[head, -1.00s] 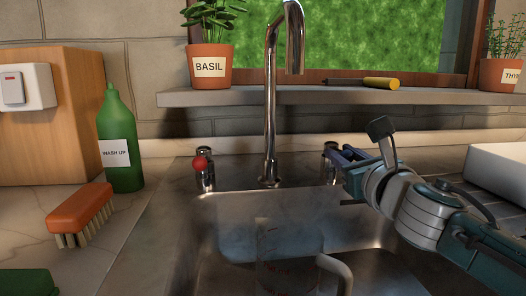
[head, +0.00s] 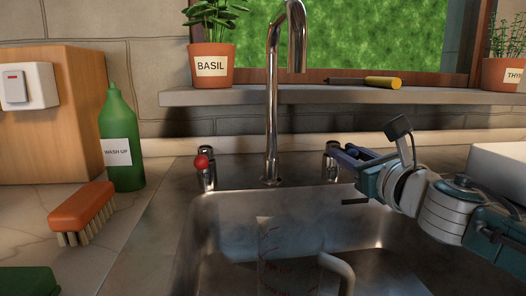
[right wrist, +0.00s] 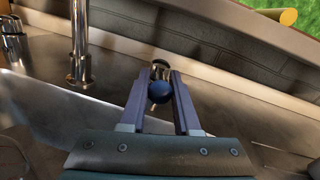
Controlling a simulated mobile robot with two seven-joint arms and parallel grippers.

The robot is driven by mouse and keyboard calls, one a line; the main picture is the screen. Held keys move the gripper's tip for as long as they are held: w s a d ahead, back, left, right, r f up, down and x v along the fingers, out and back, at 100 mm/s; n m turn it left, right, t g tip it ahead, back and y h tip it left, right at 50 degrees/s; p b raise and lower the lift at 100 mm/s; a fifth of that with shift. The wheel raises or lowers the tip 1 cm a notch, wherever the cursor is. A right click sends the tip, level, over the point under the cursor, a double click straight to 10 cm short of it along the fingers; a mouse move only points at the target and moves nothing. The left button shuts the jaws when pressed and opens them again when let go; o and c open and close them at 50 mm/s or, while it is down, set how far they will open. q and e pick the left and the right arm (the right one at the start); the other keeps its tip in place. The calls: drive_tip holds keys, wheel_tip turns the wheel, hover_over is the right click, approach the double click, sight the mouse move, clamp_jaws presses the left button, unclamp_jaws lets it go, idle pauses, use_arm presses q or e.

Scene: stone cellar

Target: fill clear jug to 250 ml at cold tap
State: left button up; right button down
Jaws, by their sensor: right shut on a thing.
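The clear jug (head: 272,262) with red marks and a pale handle (head: 342,270) stands in the sink below the spout (head: 296,62). I see no stream under the spout, and the water level in the jug cannot be made out. The cold tap (head: 330,168) is right of the spout; its blue knob (right wrist: 159,92) shows in the right wrist view. My right gripper (head: 340,160) is shut on this knob, which sits between its two fingers in the right wrist view (right wrist: 159,80). My left gripper is not in view.
The red-knobbed tap (head: 202,165) stands left of the spout. A green wash-up bottle (head: 121,140) and an orange brush (head: 80,212) are on the left counter. A shelf (head: 330,97) with basil pot (head: 211,66) and yellow-handled tool (head: 382,82) crosses behind the spout.

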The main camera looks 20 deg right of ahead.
drive_tip(key=n+y+b, duration=0.1)
drive_tip(key=y, duration=0.1)
drive_tip(key=d+n+y+b, duration=0.1)
drive_tip(key=shift+y, duration=0.4)
drive_tip(key=c, duration=0.6)
unclamp_jaws()
drive_tip(key=shift+c, duration=0.2)
drive_tip(key=s+d, duration=0.1)
drive_tip(key=s, duration=0.9)
